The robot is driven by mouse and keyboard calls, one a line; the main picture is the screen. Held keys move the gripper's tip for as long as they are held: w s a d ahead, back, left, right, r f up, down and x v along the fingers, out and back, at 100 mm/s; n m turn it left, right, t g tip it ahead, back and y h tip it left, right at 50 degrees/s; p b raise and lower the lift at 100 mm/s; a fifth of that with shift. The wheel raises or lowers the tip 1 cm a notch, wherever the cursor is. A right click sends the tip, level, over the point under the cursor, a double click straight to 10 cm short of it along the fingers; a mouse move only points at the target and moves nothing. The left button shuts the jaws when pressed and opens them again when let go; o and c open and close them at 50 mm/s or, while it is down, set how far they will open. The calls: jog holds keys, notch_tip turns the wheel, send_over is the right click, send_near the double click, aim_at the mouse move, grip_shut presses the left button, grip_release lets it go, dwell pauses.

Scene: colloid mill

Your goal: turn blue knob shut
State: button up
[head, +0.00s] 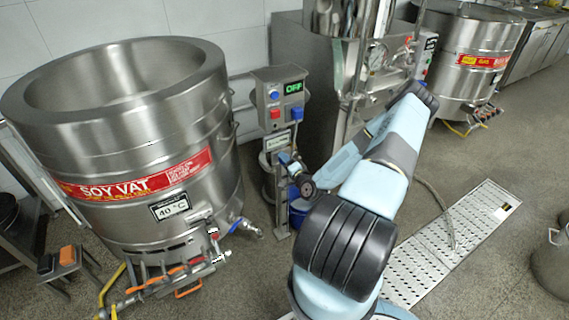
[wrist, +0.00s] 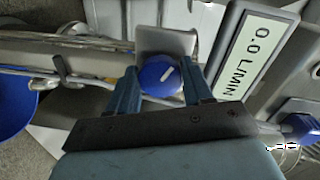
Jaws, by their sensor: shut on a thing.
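The blue knob (wrist: 160,76) is round with a white pointer line, which runs diagonally in the wrist view. It sits in front of a grey metal plate (wrist: 166,42). My gripper (wrist: 160,78) is shut on the knob, with one blue finger on each side of it. A flow display (wrist: 252,56) beside the knob reads 0.0 L/MIN. In the head view my arm reaches down to the narrow stand by the control box, and the grip itself is too small to make out.
The control box (head: 279,98) shows OFF in green. The large soy vat (head: 125,150) stands close on the left. A blue bucket (head: 299,212) is on the floor behind the stand. A perforated floor grate (head: 480,222) lies at right.

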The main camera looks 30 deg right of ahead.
jog(key=shift+s+d+f+m+y, duration=0.1)
jog(key=shift+m+y, duration=0.05)
jog(key=shift+m, duration=2.85)
jog(key=shift+d+m+y, duration=0.1)
jog(key=shift+m+y, duration=0.05)
jog(key=shift+m, duration=2.85)
jog(key=o, duration=1)
jog(key=s, duration=0.9)
jog(key=s+d, duration=0.1)
jog(key=s, duration=0.3)
jog(key=shift+s+r, duration=0.3)
